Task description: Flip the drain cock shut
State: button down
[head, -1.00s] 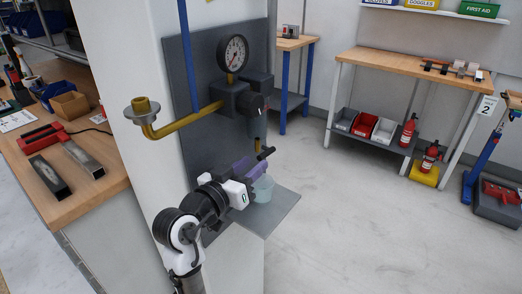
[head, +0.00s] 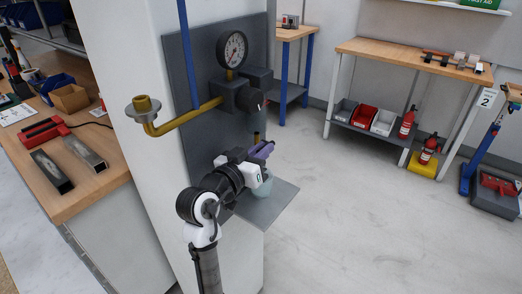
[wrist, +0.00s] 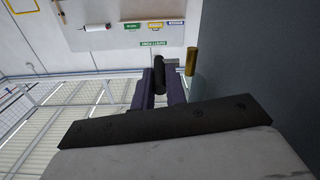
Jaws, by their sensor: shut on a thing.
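The drain cock's black lever (wrist: 159,74) shows in the wrist view between the purple fingers of my gripper (wrist: 160,88). A brass pipe piece (wrist: 192,62) stands just right of it. In the head view, my gripper (head: 262,150) is below the dark regulator body (head: 236,97), at the lower end of a short brass stem (head: 257,137). The gripper is shut on the lever. From the head, the lever is mostly hidden by the gripper, so its exact angle cannot be told.
A pressure gauge (head: 232,48) and a yellow pipe (head: 182,121) sit above and left of my gripper. A pale blue cup (head: 263,188) stands on the grey shelf plate (head: 280,201) below. The floor to the right is open.

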jog(key=shift+f, duration=0.1)
jog(key=shift+f+b, duration=0.3)
jog(key=shift+b, duration=0.85)
jog(key=shift+t+h+b, duration=0.3)
jog(key=shift+t+b, duration=0.2)
jog(key=shift+b, duration=0.4)
jog(key=shift+r, duration=0.15)
jog(key=c, duration=1.4)
grip_release()
jog(key=shift+c, duration=0.2)
jog(key=shift+s, duration=0.1)
